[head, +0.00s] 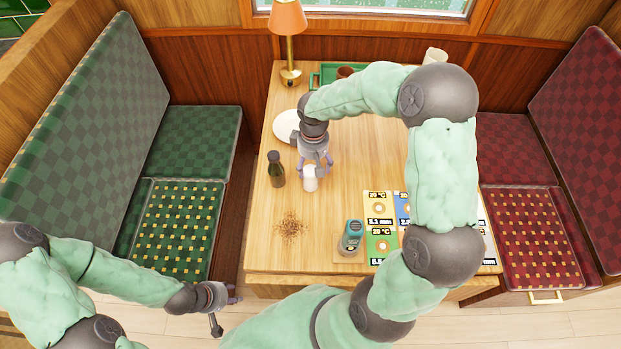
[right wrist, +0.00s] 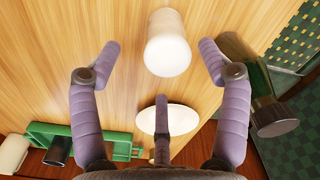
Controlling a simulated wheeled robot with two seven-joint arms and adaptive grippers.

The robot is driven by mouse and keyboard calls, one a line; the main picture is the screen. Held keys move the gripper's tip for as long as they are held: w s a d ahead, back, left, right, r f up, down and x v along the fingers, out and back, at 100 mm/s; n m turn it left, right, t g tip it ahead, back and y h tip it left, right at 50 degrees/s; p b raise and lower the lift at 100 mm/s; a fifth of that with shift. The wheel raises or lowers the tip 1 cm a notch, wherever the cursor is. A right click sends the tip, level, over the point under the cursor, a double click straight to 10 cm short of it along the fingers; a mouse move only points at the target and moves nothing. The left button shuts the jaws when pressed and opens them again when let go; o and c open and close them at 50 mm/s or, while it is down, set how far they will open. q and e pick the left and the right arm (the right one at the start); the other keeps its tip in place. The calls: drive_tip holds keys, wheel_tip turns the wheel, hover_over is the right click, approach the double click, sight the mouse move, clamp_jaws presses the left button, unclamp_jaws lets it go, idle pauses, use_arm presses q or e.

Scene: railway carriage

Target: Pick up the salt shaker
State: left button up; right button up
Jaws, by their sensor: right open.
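The salt shaker (head: 310,182) appears as a small white cylinder on the wooden table, right of a dark bottle (head: 276,168). It also shows as a white cylinder at the top middle of the right wrist view (right wrist: 167,45). My right gripper (head: 316,168) reaches down over the table just behind the shaker. Its fingers are spread, with the shaker between and slightly beyond their tips and a gap on both sides in the right wrist view. My left gripper (head: 222,308) hangs at the lower left, away from the table; its finger opening is unclear.
The dark bottle stands close to the shaker. A white plate (right wrist: 182,118) and a green tray (right wrist: 100,139) lie behind. A brown speckled patch (head: 290,228), a teal-lidded jar (head: 351,238) and coloured cards (head: 381,243) are nearer the front. A lamp (head: 289,40) stands at the back.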

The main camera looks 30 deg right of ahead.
sight(310, 170)
drive_tip(key=f, duration=0.1)
drive_tip(key=f+b, duration=0.1)
drive_tip(key=f, duration=0.1)
drive_tip(key=f+b, duration=0.1)
drive_tip(key=f, duration=0.1)
drive_tip(key=shift+a+f, duration=0.1)
drive_tip(key=shift+a, duration=0.3)
drive_tip(key=c, duration=1.4)
